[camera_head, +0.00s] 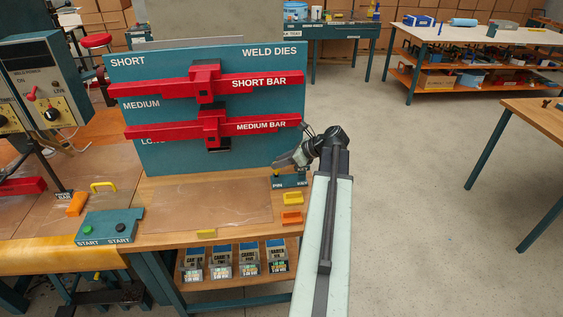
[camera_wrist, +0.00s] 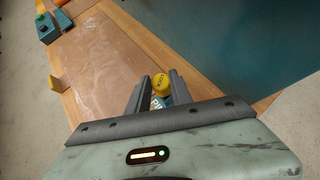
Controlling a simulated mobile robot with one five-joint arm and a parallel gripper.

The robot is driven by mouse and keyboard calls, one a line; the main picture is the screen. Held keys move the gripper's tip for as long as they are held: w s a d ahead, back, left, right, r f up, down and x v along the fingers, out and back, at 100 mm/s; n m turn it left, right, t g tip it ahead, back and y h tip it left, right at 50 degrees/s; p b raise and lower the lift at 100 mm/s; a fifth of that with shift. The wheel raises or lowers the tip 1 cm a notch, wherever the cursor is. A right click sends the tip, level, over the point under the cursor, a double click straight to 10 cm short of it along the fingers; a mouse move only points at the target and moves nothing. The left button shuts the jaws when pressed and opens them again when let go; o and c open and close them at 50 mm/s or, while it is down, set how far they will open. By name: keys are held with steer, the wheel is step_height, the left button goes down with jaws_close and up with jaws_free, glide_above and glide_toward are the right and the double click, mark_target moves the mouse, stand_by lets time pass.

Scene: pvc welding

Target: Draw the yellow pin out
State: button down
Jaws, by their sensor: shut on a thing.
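The yellow pin (camera_wrist: 160,82) shows its round, marked top between my two fingers in the wrist view. My gripper (camera_wrist: 157,85) is shut on it. Below the pin is a small teal block with white lettering (camera_wrist: 157,102), partly hidden by the fingers. In the head view this block (camera_head: 290,181) stands at the right end of the bench, below the weld dies board, and my gripper (camera_head: 278,168) reaches it from the right. How deep the pin sits in the block cannot be told.
The teal weld dies board (camera_head: 160,150) with red bars stands close behind and left. Yellow (camera_head: 293,198) and orange (camera_head: 292,218) pieces lie just in front of the block. A start button box (camera_head: 110,227) is at left. The bench middle (camera_head: 210,205) is clear.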

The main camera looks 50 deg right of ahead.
steer(key=shift+f, duration=0.2)
stand_by(0.7)
steer(key=shift+f+b, duration=0.3)
steer(key=shift+b, duration=0.2)
steer(key=shift+f+b, duration=0.85)
steer(key=c, duration=1.1)
jaws_free()
steer(key=shift+o, duration=0.2)
steer(key=p+v, duration=0.5)
steer(key=v, duration=0.2)
steer(key=shift+s+r, duration=0.3)
